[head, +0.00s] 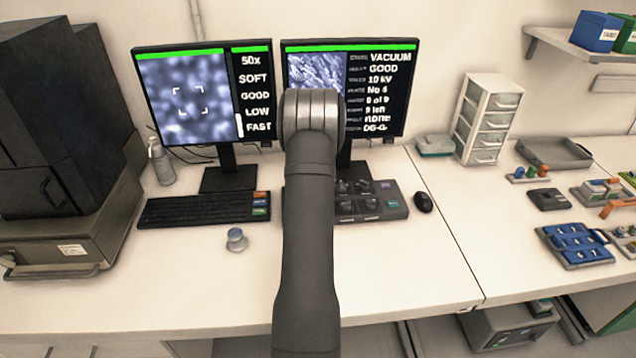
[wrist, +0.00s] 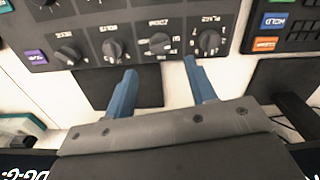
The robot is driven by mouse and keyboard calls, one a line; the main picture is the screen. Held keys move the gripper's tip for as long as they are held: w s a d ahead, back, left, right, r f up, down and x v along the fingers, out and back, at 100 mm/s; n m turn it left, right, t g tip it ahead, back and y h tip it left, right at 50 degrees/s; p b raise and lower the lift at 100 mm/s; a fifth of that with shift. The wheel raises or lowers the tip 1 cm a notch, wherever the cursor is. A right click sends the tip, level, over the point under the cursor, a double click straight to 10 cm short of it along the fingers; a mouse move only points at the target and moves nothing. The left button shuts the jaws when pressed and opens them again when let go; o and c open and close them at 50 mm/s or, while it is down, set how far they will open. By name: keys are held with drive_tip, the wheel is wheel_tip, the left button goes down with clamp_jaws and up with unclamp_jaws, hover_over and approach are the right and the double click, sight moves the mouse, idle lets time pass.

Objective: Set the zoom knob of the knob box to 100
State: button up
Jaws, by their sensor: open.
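The knob box (wrist: 135,62) is a dark grey panel, seen upside down across the top of the wrist view. A row of black dial knobs faces me. The knob under the inverted label that seems to read ZOOM (wrist: 161,43) is second from the right; its exact setting is too small to read. My gripper (wrist: 160,68) is open and empty, its two blue fingers apart, with tips near the box edge just below this knob. In the head view, my arm hides the gripper and part of the knob box (head: 398,212). The left monitor (head: 190,98) shows 50x and SOFT.
The right monitor (head: 395,95) stands behind the box. A keyboard (head: 195,209) lies to its left and a mouse (head: 424,202) to its right.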

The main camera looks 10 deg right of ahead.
wheel_tip(320, 180, down, 7)
drive_tip(key=shift+f, duration=0.15)
drive_tip(key=c, duration=1)
